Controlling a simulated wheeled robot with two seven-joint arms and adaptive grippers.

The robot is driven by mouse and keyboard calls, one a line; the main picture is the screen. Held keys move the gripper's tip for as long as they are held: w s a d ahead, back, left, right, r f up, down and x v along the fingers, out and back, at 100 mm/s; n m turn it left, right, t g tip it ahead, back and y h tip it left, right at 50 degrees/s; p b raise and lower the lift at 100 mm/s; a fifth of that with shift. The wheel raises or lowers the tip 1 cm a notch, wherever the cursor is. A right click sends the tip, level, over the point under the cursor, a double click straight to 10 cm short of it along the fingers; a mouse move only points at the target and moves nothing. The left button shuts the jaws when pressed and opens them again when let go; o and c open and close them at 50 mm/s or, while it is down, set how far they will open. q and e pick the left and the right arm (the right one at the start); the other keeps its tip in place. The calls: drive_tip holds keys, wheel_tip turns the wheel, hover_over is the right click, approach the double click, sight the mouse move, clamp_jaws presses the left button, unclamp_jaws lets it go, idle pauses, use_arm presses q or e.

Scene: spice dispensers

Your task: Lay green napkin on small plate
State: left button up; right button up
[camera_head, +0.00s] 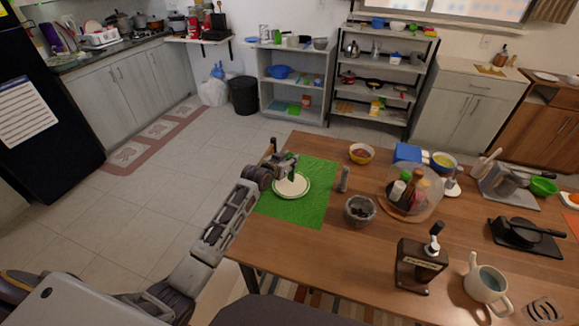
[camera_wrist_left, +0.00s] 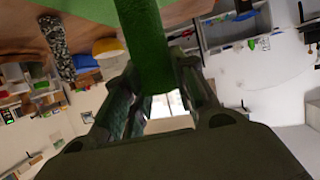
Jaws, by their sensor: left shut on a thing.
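My left gripper (camera_head: 288,172) is over the small white plate (camera_head: 291,188), which lies on a green placemat on the wooden table. It is shut on the green napkin, a rolled dark green cloth that fills the space between the fingers in the left wrist view (camera_wrist_left: 145,40). In the head view only a small strip of the napkin shows beside the fingers. The fingers hide the plate's far part. I cannot tell whether the napkin touches the plate. My right gripper is not in view.
The green placemat (camera_head: 300,213) has free room around the plate. A dark dispenser (camera_head: 420,266) stands nearer the front.

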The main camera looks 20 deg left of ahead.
use_arm(q)
wheel_tip(320, 180, down, 3)
drive_tip(key=shift+r, duration=0.15)
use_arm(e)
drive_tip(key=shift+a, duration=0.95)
use_arm(q)
drive_tip(key=shift+f, duration=0.2)
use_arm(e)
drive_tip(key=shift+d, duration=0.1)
use_arm(q)
drive_tip(key=o, duration=0.9)
drive_tip(key=shift+c, duration=0.2)
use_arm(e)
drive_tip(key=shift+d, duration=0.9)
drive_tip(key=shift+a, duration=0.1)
